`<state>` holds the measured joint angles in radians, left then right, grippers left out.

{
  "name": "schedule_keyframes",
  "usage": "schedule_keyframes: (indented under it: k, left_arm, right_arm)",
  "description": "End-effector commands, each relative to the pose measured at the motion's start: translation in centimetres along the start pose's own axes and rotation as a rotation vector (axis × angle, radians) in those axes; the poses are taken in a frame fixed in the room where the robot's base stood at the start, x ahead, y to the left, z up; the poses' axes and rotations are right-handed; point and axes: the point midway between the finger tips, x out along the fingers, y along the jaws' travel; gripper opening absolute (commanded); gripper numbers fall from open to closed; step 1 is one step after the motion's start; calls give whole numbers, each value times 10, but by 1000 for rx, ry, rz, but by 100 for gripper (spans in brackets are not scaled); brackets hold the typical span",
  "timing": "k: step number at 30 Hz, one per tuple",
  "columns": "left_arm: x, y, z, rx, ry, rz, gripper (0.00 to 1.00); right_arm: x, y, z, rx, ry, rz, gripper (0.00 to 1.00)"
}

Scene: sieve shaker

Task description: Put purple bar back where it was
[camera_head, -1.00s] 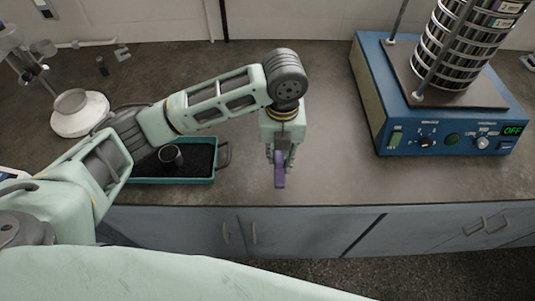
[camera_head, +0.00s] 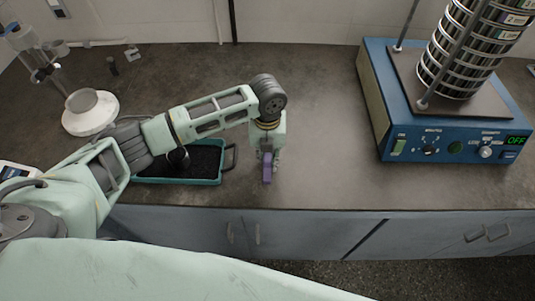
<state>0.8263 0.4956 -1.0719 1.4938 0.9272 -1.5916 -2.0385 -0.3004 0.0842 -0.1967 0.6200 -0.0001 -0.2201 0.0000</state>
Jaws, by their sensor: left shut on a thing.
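The purple bar (camera_head: 267,172) is a small block held between the fingers of my left gripper (camera_head: 268,160). The gripper points down and is shut on the bar, near the front edge of the grey counter. I cannot tell whether the bar touches the counter. The sieve shaker (camera_head: 450,142) is a blue box at the right with a stack of metal sieves (camera_head: 462,50) on top. Its display reads OFF. My right gripper is not in view.
A white round-based instrument (camera_head: 90,113) stands at the back left. The counter (camera_head: 322,130) between gripper and shaker is clear.

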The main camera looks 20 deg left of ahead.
Motion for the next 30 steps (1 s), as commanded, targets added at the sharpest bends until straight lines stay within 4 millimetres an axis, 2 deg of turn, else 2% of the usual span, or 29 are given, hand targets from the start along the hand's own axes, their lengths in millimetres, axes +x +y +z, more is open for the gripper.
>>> schedule_keyframes:
  k: [5, 6, 12, 23, 26, 30]
  left_arm:
    - [3, 0, 0, 0, 0, 0, 0]
    - [4, 0, 0, 0, 0, 1, 21]
    - [3, 0, 0, 0, 0, 1, 38]
    - [-1, 0, 0, 0, 0, 0, 39]
    - [-10, 0, 1, 0, -2, -1, 39]
    - [-36, 0, 1, 1, -4, -2, 39]
  right_arm:
    - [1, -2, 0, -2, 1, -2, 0]
    - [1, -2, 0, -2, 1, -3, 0]
    - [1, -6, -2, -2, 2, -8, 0]
    - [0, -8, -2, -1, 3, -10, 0]
    - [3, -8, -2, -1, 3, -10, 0]
    - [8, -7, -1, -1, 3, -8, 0]
